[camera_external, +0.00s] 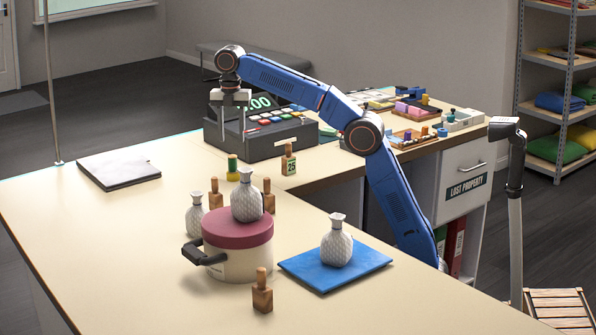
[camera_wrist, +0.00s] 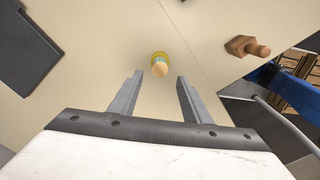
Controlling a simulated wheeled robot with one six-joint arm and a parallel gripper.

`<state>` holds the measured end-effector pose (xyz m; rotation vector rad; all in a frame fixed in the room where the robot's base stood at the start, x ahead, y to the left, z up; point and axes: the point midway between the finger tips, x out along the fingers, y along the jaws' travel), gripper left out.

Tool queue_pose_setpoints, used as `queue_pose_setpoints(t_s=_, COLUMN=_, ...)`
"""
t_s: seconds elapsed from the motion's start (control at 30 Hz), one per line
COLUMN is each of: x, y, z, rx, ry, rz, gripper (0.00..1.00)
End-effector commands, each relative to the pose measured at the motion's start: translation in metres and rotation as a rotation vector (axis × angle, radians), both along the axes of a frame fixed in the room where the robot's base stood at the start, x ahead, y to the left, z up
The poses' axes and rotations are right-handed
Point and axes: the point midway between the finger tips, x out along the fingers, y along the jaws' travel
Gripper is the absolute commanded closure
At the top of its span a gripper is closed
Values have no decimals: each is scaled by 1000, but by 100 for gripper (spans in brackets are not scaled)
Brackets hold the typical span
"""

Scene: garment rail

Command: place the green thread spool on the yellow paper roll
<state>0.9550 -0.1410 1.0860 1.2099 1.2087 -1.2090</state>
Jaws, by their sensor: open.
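A green thread spool (camera_external: 232,160) stands upright on a yellow paper roll (camera_external: 232,176) on the counter, in front of the cash register. In the wrist view the spool's pale tan top (camera_wrist: 160,70) shows with part of the yellow roll (camera_wrist: 158,55) behind it; little of the green is visible there. My gripper (camera_external: 232,137) is open, points down and is empty above the spool, clear of it. In the wrist view the spool appears between the two open fingers (camera_wrist: 160,77). The exact seating of spool on roll is too small to tell.
A maroon-lidded pot (camera_external: 238,240) with grey vases and wooden pegs around it stands in front. A wooden piece with a label (camera_external: 289,160) is to the right. A blue mat (camera_external: 300,270) bears a vase. The cash register (camera_external: 262,135) is behind. The left counter is mostly clear.

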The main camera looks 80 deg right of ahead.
Motion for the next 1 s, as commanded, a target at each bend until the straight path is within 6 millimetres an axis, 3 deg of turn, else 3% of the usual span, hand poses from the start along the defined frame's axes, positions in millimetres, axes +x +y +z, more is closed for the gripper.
queue_pose_setpoints(t_s=0.23, x=0, y=0, z=19, rx=0, ry=-5, rz=0, gripper=56)
queue_pose_setpoints(t_s=0.67, x=-5, y=1, z=23, rx=-1, ry=-9, rz=-14, gripper=56)
queue_pose_setpoints(t_s=0.77, x=-16, y=5, z=25, rx=-1, ry=-21, rz=-56, gripper=56)
queue_pose_setpoints(t_s=1.0, x=-68, y=19, z=20, rx=3, ry=-75, rz=-262, gripper=56)
